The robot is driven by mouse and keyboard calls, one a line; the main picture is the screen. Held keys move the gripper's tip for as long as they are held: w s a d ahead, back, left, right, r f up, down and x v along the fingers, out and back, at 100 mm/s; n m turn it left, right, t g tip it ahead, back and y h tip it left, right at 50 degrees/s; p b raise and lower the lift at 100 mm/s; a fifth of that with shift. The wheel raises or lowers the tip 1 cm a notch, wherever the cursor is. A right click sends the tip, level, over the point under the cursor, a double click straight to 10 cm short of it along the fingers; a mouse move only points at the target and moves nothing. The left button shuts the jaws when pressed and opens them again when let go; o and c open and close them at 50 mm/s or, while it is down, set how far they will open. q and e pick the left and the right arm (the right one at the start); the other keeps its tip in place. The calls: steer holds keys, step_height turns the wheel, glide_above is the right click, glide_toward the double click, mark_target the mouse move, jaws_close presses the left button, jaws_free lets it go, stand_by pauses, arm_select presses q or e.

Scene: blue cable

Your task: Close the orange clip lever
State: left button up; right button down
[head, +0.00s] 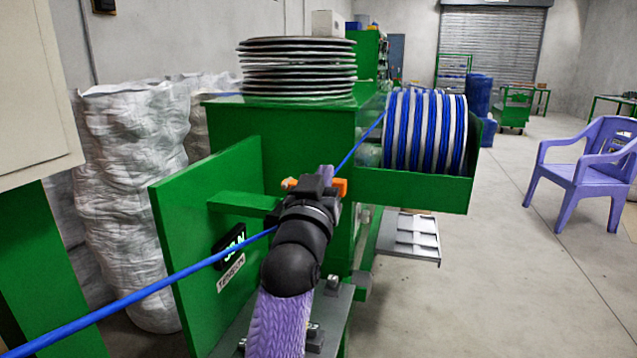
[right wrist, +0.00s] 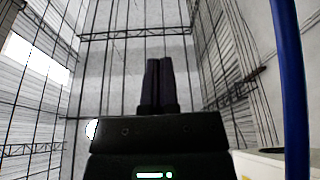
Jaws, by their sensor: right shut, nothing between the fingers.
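Orange clip parts show in the head view on both sides of my right gripper: a bright orange block (head: 340,186) just right of it and a smaller orange piece (head: 289,184) to its left. The middle of the clip is hidden behind the gripper, so I cannot tell how its lever stands. The blue cable (head: 150,288) runs from lower left, behind my wrist, up to the spool; it also crosses the right side of the right wrist view (right wrist: 292,90). My right gripper (head: 325,175) is shut and empty; its fingers (right wrist: 158,85) are together. My left gripper is out of view.
A green machine panel (head: 180,235) stands left of my right arm. A spool (head: 425,130) of blue cable sits in a green holder behind. Stacked discs (head: 298,65) top the machine. A lilac chair (head: 585,170) is at right, with open floor before it.

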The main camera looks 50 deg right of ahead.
steer(key=shift+v, duration=1.8)
steer(key=shift+w, duration=0.1)
